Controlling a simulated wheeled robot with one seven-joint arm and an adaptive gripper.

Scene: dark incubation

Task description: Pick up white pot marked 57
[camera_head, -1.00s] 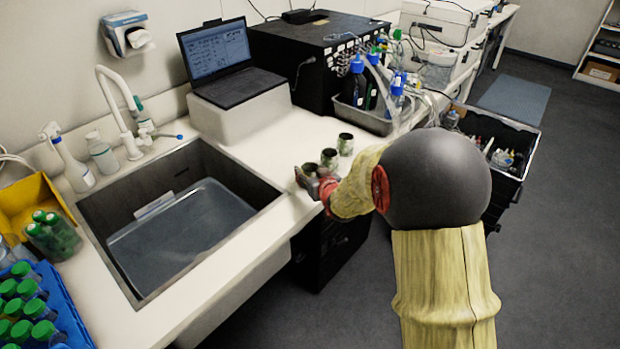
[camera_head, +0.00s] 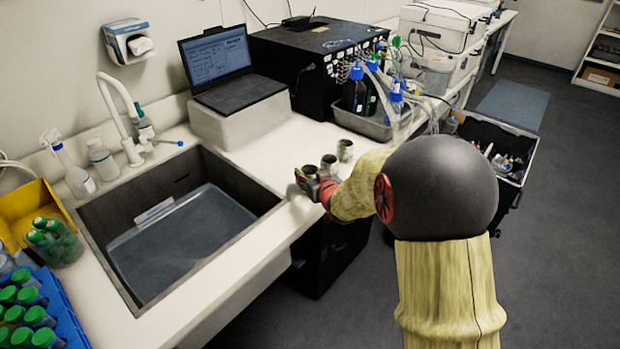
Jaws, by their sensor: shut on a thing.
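Three small pale, greenish-mottled pots with dark open tops stand in a slanting row near the counter's front edge. They are the far pot (camera_head: 345,150), the middle pot (camera_head: 329,164) and the near pot (camera_head: 309,171). Their markings are too small to read, so I cannot tell which is 57. My gripper (camera_head: 306,181) is at the near pot and shut on it; the fingers hide its lower part. I cannot tell whether this pot touches the counter. The other two pots stand just beyond it, close to my red wrist.
A deep sink (camera_head: 185,225) lies left of the pots. A laptop (camera_head: 240,88) on a white block stands behind. A grey tray of bottles (camera_head: 372,122) is at the back right. The white counter (camera_head: 270,150) is clear between sink and tray.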

